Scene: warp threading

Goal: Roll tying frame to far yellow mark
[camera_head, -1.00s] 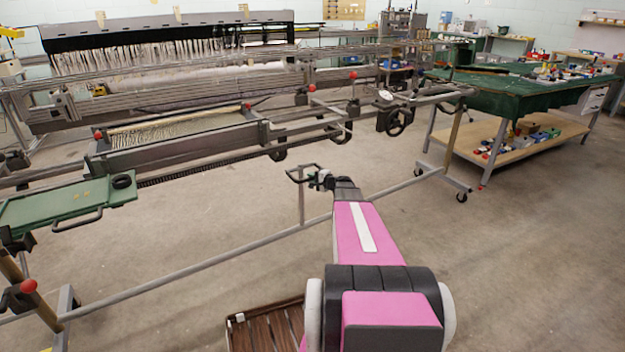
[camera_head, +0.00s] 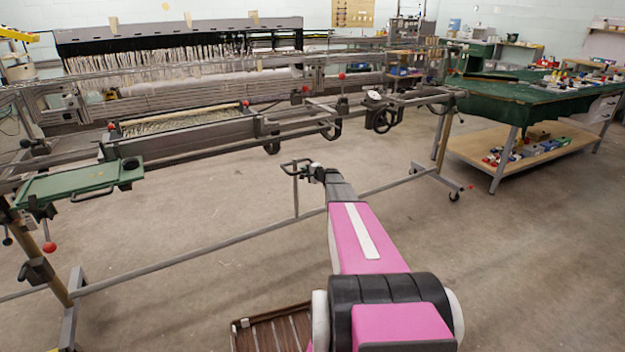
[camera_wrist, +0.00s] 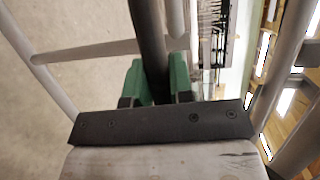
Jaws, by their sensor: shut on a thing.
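The tying frame (camera_head: 250,222) is a long grey wheeled stand crossing the view, with rails, dark hand wheels, a green tray (camera_head: 80,182) at its left end and castors at its right foot. My gripper (camera_head: 305,172) is at a dark handle on a short upright near the middle of the frame's low bar. In the wrist view my green fingers (camera_wrist: 160,82) are closed around a dark bar (camera_wrist: 150,45), the handle. The fingertips are partly hidden by the bar. I cannot make out a yellow mark on the floor.
The loom (camera_head: 180,60) with hanging threads stands behind the frame. A green-covered workbench (camera_head: 520,105) with a lower shelf stands at the right, apart from the frame's right foot. A brown slatted item (camera_head: 270,330) shows at the bottom edge. The floor at right front is clear.

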